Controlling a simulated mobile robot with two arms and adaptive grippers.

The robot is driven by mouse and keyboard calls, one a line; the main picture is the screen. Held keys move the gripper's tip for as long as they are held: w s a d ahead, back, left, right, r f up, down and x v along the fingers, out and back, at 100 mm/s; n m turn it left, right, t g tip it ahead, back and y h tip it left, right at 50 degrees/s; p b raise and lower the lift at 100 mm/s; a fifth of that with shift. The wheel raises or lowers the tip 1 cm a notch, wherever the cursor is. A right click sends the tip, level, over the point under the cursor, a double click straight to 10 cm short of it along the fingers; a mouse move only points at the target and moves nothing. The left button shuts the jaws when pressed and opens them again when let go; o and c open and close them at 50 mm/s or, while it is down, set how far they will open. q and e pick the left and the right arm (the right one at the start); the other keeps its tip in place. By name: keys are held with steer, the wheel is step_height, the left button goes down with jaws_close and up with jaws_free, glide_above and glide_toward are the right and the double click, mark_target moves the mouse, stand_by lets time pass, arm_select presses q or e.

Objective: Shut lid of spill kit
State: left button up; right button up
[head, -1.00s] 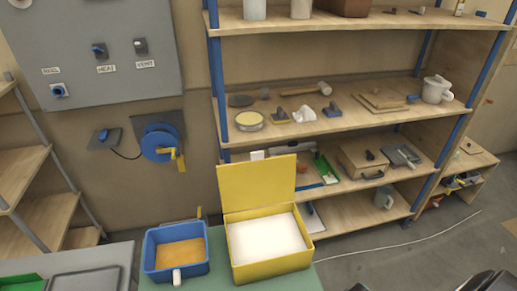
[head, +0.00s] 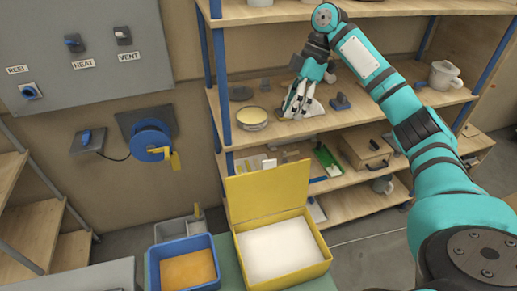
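The spill kit is a yellow box (head: 322,262) with white contents (head: 280,250) filling it. Its yellow lid (head: 268,193) stands open, nearly upright at the back edge of the box. My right gripper (head: 295,112) hangs fingers-down, above and beyond the lid in the head view, with the middle shelf behind it. It is apart from the lid. The fingers are small and overlap pale things on the shelf, so I cannot tell how far they are spread. My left gripper is not in view.
A blue bin (head: 153,270) with orange-brown contents stands just left of the box. A grey container (head: 180,230) is behind it. The shelving (head: 370,115) with tools and cups rises behind. A hose reel (head: 152,142) hangs on the wall at left.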

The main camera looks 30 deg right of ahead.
steer(key=r, duration=0.1)
steer(key=p, duration=0.1)
glide_toward(269, 160)
steer(key=shift+n, duration=0.3)
steer(key=p+x, duration=0.2)
steer(key=x, duration=0.7)
steer(key=shift+f, duration=0.4)
steer(key=shift+a+f, duration=0.1)
steer(key=shift+f, duration=0.05)
jaws_close()
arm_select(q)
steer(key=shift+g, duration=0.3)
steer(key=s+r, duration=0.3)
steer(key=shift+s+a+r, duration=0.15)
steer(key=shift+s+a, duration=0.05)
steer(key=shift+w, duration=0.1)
